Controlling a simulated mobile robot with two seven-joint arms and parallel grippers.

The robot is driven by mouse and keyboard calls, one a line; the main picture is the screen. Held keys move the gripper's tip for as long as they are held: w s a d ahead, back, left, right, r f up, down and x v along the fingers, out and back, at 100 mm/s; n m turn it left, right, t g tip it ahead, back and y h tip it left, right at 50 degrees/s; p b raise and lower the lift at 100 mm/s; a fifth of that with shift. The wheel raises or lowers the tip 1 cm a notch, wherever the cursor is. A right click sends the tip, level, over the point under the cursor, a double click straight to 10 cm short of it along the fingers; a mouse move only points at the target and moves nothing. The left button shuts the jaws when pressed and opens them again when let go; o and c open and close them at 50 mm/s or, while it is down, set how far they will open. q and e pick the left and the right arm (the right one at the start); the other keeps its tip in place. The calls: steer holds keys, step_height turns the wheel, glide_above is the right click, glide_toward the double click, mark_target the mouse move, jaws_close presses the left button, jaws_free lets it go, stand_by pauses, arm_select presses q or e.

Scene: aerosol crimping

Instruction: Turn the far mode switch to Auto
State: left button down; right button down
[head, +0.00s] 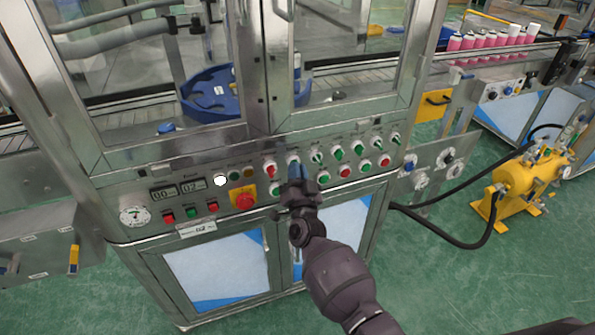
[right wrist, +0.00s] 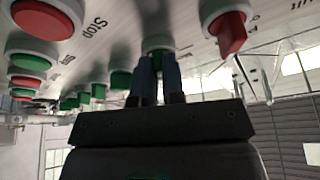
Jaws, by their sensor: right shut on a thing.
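The control panel (head: 228,195) carries a row of white-rimmed rotary switches. My right gripper (head: 296,181) is at the panel, its fingers shut on one switch (head: 293,160) just right of a red-handled switch (head: 270,168). In the right wrist view the closed blue fingers (right wrist: 157,72) stand at that switch, and a bit of its green part (right wrist: 157,44) shows between and above them. The red-handled switch is beside it (right wrist: 231,36). The fingers hide the held switch's handle, so its setting cannot be read. My left gripper is out of view.
Green-handled switches (head: 317,156) continue to the right, with red and green push buttons (head: 345,173) below. A red emergency stop (head: 245,201) on a yellow plate is left of the gripper. A yellow tank (head: 530,180) stands on the green floor at right.

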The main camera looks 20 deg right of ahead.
stand_by(0.4)
steer(key=c, duration=1.2)
jaws_free()
steer(key=v, duration=1.1)
steer(key=shift+w, duration=0.1)
steer(key=shift+f, duration=0.1)
